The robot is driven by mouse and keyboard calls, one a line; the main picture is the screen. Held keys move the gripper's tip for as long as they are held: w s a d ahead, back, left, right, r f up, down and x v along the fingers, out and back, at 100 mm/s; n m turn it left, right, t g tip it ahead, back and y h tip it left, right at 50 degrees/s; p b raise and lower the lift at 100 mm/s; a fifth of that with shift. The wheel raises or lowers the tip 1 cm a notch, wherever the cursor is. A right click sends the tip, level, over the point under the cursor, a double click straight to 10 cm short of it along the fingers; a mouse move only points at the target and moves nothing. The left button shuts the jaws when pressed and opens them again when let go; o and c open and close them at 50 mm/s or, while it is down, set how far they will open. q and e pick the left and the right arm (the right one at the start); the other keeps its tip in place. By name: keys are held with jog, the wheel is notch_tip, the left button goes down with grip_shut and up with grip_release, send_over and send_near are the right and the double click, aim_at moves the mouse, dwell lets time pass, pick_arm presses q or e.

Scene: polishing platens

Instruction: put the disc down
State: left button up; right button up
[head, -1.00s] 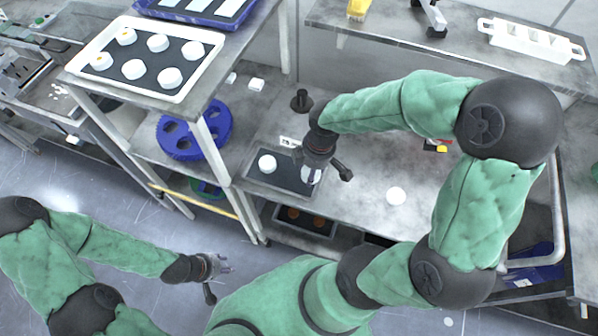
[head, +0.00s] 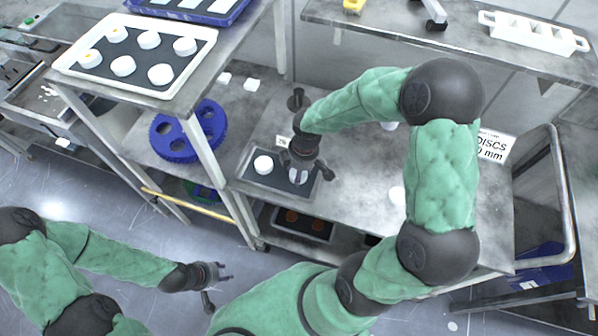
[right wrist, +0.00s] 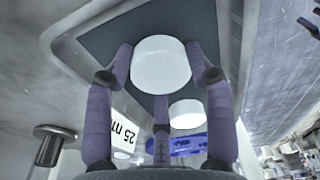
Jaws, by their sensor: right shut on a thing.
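My right gripper (head: 300,172) points down over a dark tray with a pale rim (head: 249,182) on the bench. It is shut on a white disc (right wrist: 161,65), which sits between its fingers in the right wrist view. I cannot tell whether this disc touches the tray. Another white disc (head: 263,165) lies on the tray to the left, apart from the held one; it also shows in the right wrist view (right wrist: 187,113). My left gripper (head: 222,273) is open and empty, above the floor at the lower left.
A white-rimmed tray (head: 69,72) with several white discs stands on the shelf at upper left. A blue holed wheel (head: 181,150) lies below it. A dark knob on a post (head: 295,101) stands behind the right gripper.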

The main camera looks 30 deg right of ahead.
aim_at(304, 174)
jog(key=o, duration=1.3)
jog(key=shift+f, duration=0.1)
jog(key=shift+c, duration=0.2)
notch_tip(304, 174, up, 12)
jog(key=p, duration=0.4)
jog(key=shift+s+d, duration=0.4)
jog(key=shift+d, duration=0.05)
jog(key=shift+s, duration=0.1)
